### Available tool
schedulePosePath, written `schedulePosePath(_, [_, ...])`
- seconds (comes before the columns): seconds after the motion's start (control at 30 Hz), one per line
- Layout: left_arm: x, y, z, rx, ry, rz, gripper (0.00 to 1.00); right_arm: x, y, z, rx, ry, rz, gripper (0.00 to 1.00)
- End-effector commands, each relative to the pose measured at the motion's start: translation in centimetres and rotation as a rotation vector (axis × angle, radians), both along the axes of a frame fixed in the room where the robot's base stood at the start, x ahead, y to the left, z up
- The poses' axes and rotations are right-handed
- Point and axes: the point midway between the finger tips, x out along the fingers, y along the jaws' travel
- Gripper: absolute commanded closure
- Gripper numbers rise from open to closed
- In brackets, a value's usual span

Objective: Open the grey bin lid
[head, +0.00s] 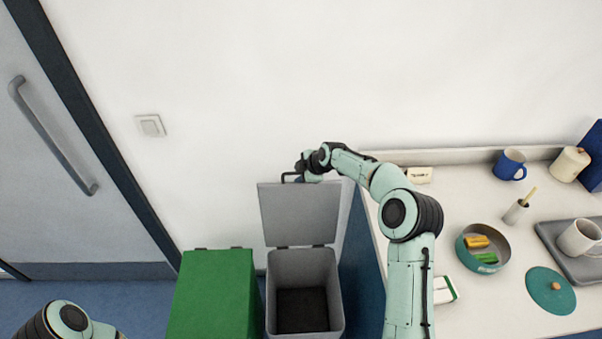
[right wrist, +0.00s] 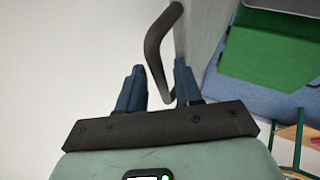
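The grey bin (head: 334,300) stands open on the floor, its dark inside showing. Its grey lid (head: 300,215) is raised upright at the back of the bin, close to the wall. A dark bar handle (head: 291,174) is at the lid's top edge; it also shows in the right wrist view (right wrist: 153,46). My right gripper (head: 302,172) is at this handle. In the right wrist view its two blue fingers (right wrist: 160,76) are apart, with part of the handle between them and gaps visible. My left arm shows at the bottom left, but its gripper is out of view.
A green bin (head: 212,295) with a shut lid stands directly left of the grey bin. The counter (head: 480,310) on the right holds a bowl (head: 483,248), a blue mug (head: 510,165) and other items. A door (head: 70,150) is at the far left.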

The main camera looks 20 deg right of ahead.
Motion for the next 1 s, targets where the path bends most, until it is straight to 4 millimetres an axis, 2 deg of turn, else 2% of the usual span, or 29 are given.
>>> schedulePosePath(0.07, [-0.1,0.0,-0.1,0.001,0.002,0.001,0.57,-0.3,0.0,-0.4,0.001,0.01,0.002,0.62])
schedulePosePath(0.23, [-1.1,0.0,-0.8,0.0,0.012,0.0,0.57,-1.5,-0.5,1.0,-0.001,0.008,0.0,0.62])
schedulePosePath(0.5, [-3.0,0.0,-2.5,0.0,0.035,0.0,0.57,-4.9,-1.9,5.9,-0.002,0.003,-0.002,0.62])
schedulePosePath(0.7, [-3.6,0.0,-3.2,0.0,0.041,0.0,0.57,-6.8,-2.6,9.0,0.0,0.0,-0.001,0.62])
schedulePosePath(1.0, [-3.8,0.0,-3.4,0.0,0.043,0.0,0.57,-7.7,-2.9,10.6,0.0,0.001,0.0,0.62])
